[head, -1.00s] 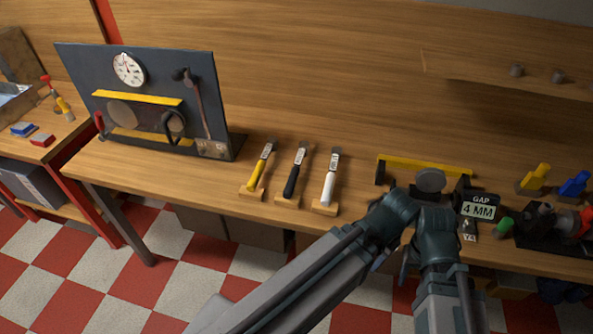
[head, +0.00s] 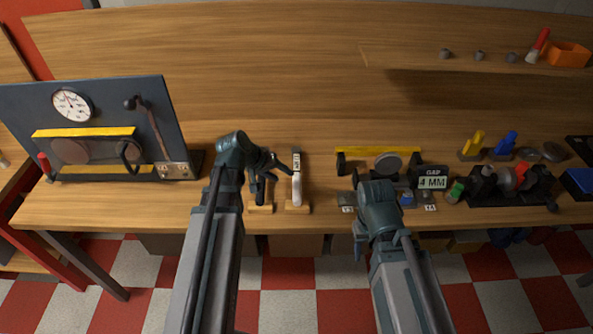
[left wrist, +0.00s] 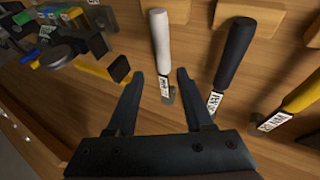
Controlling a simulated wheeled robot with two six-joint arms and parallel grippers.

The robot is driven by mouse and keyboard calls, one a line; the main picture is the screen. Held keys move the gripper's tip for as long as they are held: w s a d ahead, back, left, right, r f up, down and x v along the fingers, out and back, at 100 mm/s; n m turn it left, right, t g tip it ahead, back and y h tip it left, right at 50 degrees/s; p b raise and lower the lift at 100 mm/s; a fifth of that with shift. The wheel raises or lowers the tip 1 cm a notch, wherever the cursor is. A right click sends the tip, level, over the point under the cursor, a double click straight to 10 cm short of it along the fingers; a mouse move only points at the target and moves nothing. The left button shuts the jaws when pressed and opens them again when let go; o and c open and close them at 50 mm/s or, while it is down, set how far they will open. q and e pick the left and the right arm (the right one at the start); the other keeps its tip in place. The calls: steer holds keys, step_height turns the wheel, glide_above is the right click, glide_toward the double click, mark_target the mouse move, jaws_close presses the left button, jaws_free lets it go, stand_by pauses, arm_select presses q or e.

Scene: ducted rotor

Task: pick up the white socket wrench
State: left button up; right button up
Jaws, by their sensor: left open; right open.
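The white socket wrench (head: 297,188) lies on a small wooden block on the bench, its label end toward the back. In the left wrist view its white handle (left wrist: 160,35) points away, and its label end lies between the fingertips in the picture. My left gripper (head: 272,164) is open and empty, just left of the white wrench and above the black wrench (head: 261,188). The black wrench also shows in the left wrist view (left wrist: 233,52), right of the fingers. My right gripper (head: 359,238) is open, partly hidden by its wrist, near the bench's front edge.
A yellow-handled wrench (left wrist: 302,95) lies beyond the black one; my left arm hides it in the head view. A dark panel with a dial (head: 90,115) stands left. A yellow-barred fixture (head: 378,150) and a "GAP 4 MM" sign (head: 432,178) are to the right.

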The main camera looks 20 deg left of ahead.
mark_target(295, 178)
arm_select(q)
steer(key=shift+t, duration=0.3)
steer(key=b+x, duration=0.2)
steer(key=a+b+x, duration=0.1)
steer(key=b+x, duration=0.1)
steer(key=x, duration=0.1)
steer(key=w+b+x, duration=0.1)
steer(key=b+x, duration=0.1)
steer(key=b, duration=0.1)
steer(key=shift+w+f, duration=0.15)
steer(key=shift+f, duration=0.15)
steer(key=shift+w, duration=0.1)
steer(key=b+x, duration=0.4)
steer(key=x, duration=0.1)
steer(key=shift+w+f, duration=0.15)
steer(key=shift+w, duration=0.15)
jaws_close()
